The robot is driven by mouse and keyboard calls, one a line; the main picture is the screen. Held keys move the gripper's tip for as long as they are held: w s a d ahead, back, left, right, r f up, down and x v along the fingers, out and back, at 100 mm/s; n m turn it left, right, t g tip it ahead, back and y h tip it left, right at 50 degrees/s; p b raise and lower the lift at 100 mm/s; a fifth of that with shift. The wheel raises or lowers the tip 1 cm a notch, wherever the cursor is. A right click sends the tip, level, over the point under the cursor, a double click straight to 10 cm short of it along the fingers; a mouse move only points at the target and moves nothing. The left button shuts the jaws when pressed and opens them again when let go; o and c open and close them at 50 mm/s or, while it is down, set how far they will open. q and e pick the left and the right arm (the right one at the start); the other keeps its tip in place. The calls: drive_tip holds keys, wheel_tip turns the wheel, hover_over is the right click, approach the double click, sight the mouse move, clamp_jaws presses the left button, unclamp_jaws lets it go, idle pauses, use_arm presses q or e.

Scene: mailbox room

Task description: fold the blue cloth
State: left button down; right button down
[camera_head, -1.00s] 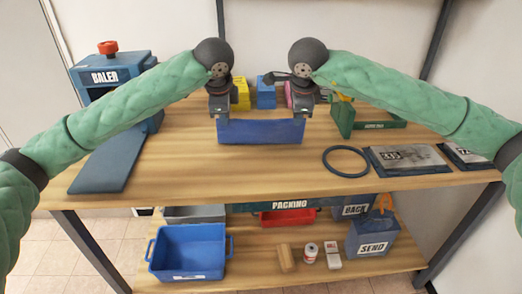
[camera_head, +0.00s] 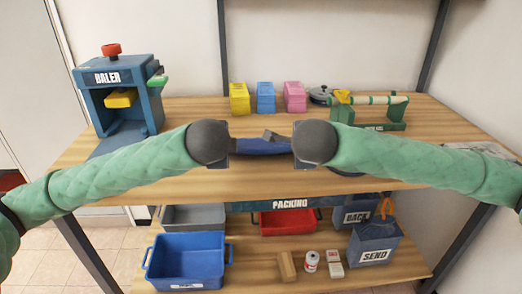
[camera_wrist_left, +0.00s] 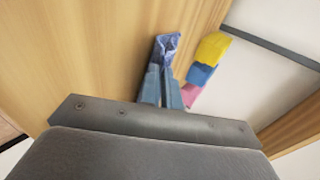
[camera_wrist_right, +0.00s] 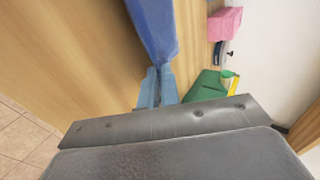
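The blue cloth (camera_head: 262,147) spans between my two grippers above the middle of the packing table, seen as a narrow band. My left gripper (camera_wrist_left: 167,74) is shut on the cloth, which shows bunched at its fingertips in the left wrist view (camera_wrist_left: 167,46). My right gripper (camera_wrist_right: 155,76) is shut on the cloth's other end, and a long strip of it runs away from the fingertips in the right wrist view (camera_wrist_right: 153,25). In the head view my wrists hide both sets of fingers. I cannot tell whether the cloth touches the tabletop.
The wooden tabletop (camera_head: 440,112) has a blue baler (camera_head: 122,95) at the left. Yellow (camera_head: 240,98), blue (camera_head: 265,97) and pink (camera_head: 294,97) containers stand at the back. A green roll stand (camera_head: 368,112) is at the right. Bins and small goods fill the lower shelf.

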use_arm(q)
drive_tip(key=shift+s, duration=0.15)
use_arm(e)
drive_tip(key=shift+s, duration=0.15)
use_arm(q)
drive_tip(key=c, duration=1.3)
unclamp_jaws()
use_arm(e)
drive_tip(key=c, duration=1.3)
unclamp_jaws()
use_arm(q)
drive_tip(key=shift+s+r, duration=0.1)
drive_tip(key=shift+r, duration=0.3)
use_arm(e)
drive_tip(key=shift+s+r, duration=0.1)
drive_tip(key=shift+r, duration=0.25)
use_arm(q)
drive_tip(key=s+r, duration=0.4)
drive_tip(key=r, duration=0.1)
drive_tip(key=s+r, duration=0.1)
drive_tip(key=r, duration=0.2)
drive_tip(key=shift+s+r, duration=0.1)
drive_tip(key=shift+s, duration=0.3)
use_arm(e)
drive_tip(key=s+r, duration=0.4)
drive_tip(key=r, duration=0.1)
drive_tip(key=s+r, duration=0.1)
drive_tip(key=r, duration=0.2)
drive_tip(key=shift+s+r, duration=0.1)
drive_tip(key=shift+s, duration=0.3)
